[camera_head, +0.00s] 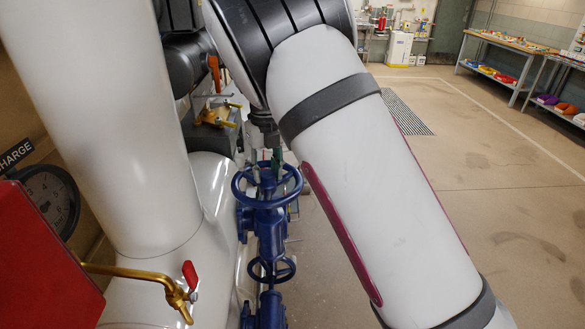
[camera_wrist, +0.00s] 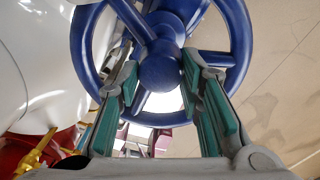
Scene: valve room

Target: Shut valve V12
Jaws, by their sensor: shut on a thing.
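A blue handwheel (camera_head: 267,203) sits on a blue valve body (camera_head: 268,240) beside the white pipe in the head view. No V12 tag is readable on it. My gripper (camera_head: 266,163) points down at the wheel from above. In the wrist view the handwheel (camera_wrist: 240,35) fills the top, with its round hub (camera_wrist: 160,66) and spokes. The green-padded fingers of my gripper (camera_wrist: 160,78) stand on either side of the hub, shut on the wheel's middle. The exact contact is partly hidden. A smaller blue handwheel (camera_head: 272,270) sits lower down.
A large white pipe (camera_head: 110,120) stands at left. A red box (camera_head: 45,265), a brass pipe with a red-handled tap (camera_head: 178,293) and a dial gauge (camera_head: 52,200) are at near left. Shelving (camera_head: 500,65) stands at far right. The floor (camera_head: 490,190) on the right is clear.

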